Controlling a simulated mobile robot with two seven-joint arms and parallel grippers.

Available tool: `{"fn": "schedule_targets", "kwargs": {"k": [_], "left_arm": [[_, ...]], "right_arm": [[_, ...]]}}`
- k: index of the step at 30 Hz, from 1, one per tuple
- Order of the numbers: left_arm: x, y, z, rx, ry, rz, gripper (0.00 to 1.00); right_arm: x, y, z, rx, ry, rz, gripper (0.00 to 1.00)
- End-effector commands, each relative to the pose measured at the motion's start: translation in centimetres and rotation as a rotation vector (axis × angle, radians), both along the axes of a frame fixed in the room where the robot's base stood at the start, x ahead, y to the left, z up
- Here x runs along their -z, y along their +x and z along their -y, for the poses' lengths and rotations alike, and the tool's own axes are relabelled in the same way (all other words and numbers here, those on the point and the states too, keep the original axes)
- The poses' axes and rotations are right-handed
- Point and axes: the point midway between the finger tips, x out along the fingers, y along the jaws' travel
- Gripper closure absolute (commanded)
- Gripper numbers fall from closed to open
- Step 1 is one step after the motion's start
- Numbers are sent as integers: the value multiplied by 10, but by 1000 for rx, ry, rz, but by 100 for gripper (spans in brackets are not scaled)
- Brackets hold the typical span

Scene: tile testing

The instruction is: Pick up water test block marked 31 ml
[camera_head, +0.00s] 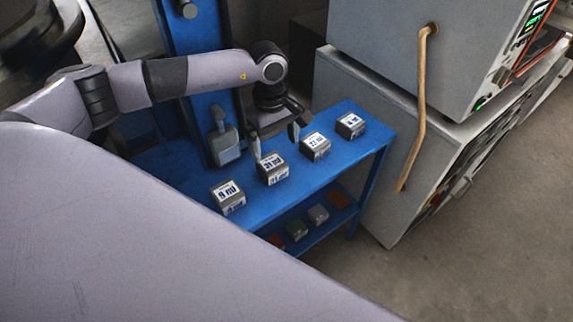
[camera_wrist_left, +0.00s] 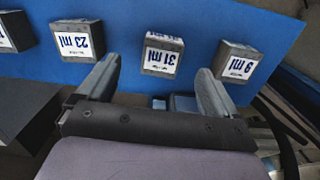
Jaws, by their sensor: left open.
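The test block marked 31 ml (camera_head: 272,169) is a grey cube with white labels on the blue table, second from the left in the head view. It also shows in the left wrist view (camera_wrist_left: 162,55), between and beyond the fingertips. My left gripper (camera_head: 275,142) is open and empty, just behind the block in the head view. Its two fingers show in the wrist view (camera_wrist_left: 158,75), apart from the block. My right gripper is not in view.
The 9 ml block (camera_head: 228,197) stands left of the 31 ml block, the 23 ml block (camera_head: 315,147) right of it, and another block (camera_head: 350,126) farther right. The blue table (camera_head: 365,147) has a lower shelf with several small blocks. A grey machine (camera_head: 385,130) stands close at the right.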

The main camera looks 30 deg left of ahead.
Motion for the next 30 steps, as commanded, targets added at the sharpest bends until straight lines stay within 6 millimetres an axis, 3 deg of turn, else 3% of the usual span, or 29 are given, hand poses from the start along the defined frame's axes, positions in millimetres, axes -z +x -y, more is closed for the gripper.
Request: {"fn": "schedule_targets", "kwargs": {"k": [5,19,28,30], "left_arm": [[2,3,-15,12,53,5,6],[62,0,-15,11,48,5,6],[67,0,-15,10,48,7,6],[67,0,-15,10,47,6,29]], "right_arm": [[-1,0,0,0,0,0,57],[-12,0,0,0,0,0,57],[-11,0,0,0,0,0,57],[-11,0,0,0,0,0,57]]}}
